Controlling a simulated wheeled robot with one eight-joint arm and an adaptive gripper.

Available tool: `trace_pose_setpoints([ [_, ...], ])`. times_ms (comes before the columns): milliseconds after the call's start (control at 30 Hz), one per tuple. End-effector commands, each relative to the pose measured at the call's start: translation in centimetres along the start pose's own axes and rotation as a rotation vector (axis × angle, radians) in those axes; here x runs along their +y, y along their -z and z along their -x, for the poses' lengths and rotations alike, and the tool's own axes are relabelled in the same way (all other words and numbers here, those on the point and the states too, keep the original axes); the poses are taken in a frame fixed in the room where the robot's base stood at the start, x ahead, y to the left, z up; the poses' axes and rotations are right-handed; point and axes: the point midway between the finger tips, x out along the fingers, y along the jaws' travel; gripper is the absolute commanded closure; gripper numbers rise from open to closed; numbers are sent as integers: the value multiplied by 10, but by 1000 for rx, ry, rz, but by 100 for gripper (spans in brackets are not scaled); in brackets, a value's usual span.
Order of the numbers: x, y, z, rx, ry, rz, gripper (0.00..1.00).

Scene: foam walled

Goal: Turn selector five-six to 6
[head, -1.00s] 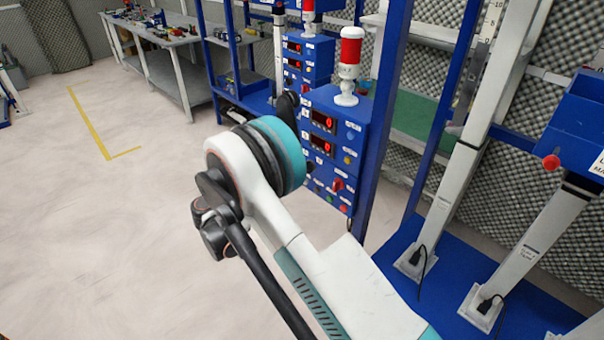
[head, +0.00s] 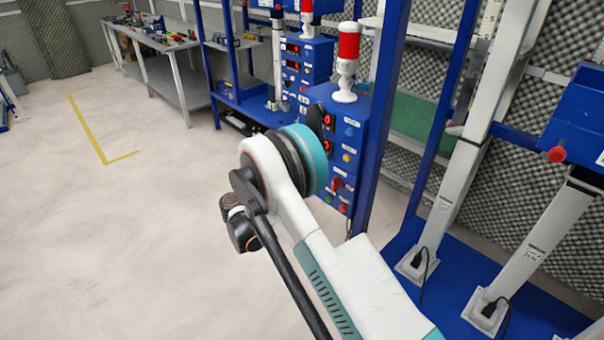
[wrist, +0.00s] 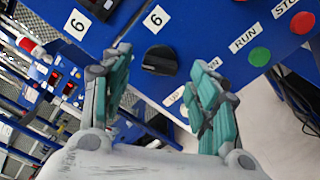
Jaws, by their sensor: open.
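A black selector knob (wrist: 160,60) sits on the blue panel (wrist: 200,28) in the wrist view. A label below the knob is partly hidden by the right finger. In the head view the blue control box (head: 351,110) is partly behind my arm, which hides the fingers.
A green RUN button (wrist: 259,56) and a red STOP button (wrist: 302,22) lie right of the knob. A red-and-white lamp (head: 348,55) stands on the box. A blue post rises just right of it. Open floor (head: 120,240) lies to the left.

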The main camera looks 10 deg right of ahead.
Motion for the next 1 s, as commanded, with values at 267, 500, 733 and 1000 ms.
trace_pose_setpoints([
  [267, 0, 0, -23, 0, 0, 0, 45],
  [500, 0, 0, -24, 0, 0, 0, 45],
  [733, 0, 0, -24, 0, 0, 0, 86],
  [1000, 0, 0, -24, 0, 0, -7, 89],
])
